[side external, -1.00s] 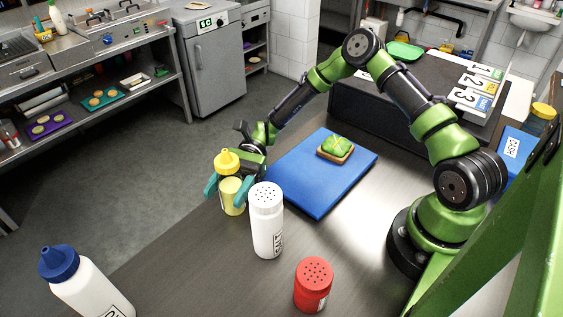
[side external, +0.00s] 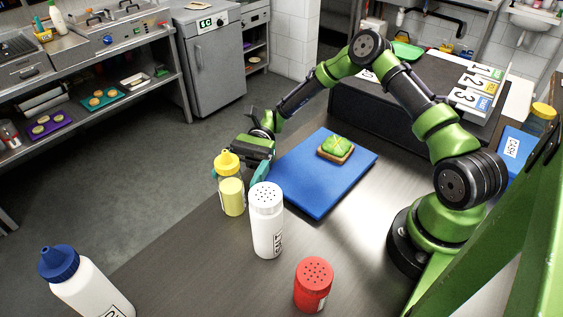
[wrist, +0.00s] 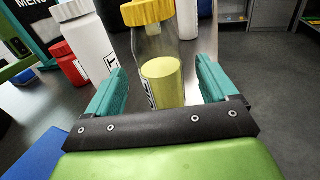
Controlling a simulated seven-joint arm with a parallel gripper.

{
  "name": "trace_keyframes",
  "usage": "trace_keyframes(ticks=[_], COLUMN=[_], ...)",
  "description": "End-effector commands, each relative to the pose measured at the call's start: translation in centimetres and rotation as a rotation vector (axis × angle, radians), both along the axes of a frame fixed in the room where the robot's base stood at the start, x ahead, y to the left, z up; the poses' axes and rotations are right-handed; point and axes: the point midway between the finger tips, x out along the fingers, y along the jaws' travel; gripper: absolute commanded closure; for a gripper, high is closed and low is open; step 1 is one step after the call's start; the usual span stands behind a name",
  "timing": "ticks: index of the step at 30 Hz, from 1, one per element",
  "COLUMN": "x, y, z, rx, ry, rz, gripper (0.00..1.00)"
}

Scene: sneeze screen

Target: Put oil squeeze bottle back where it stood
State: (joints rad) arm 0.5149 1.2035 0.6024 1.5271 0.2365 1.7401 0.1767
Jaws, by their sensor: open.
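The oil squeeze bottle (side external: 231,192), clear with yellow oil and a yellow cap, stands upright on the dark counter, left of the white shaker. My gripper (side external: 243,173) is open behind it, its teal fingers apart. In the wrist view the oil bottle (wrist: 163,82) is ahead between the two spread fingers of my gripper (wrist: 160,88), with gaps on both sides. The lower part of the bottle is hidden by the gripper's body in the wrist view.
A white shaker (side external: 267,222) stands close to the oil bottle's right. A red shaker (side external: 313,285) and a blue-capped white bottle (side external: 82,283) are nearer the camera. A blue board (side external: 300,190) carries bread with a green topping (side external: 336,148).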

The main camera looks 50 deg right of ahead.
Motion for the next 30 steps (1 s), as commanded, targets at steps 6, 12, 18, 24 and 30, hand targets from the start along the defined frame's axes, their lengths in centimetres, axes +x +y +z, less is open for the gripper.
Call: trace_keyframes(ticks=[6,12,18,24,30], x=[1.5,2.1,0.9,-2.0,-4.3], y=[-4.2,-6.0,-5.3,-4.8,-5.4], z=[0.0,0.1,1.9,4.9,7.6], rx=[0.001,-0.004,-0.143,-0.423,-0.628], ry=[0.001,-0.001,-0.112,-0.362,-0.582], rz=[-0.002,0.002,0.072,0.189,0.261], gripper=[0.14,0.14,0.14,0.14,0.14])
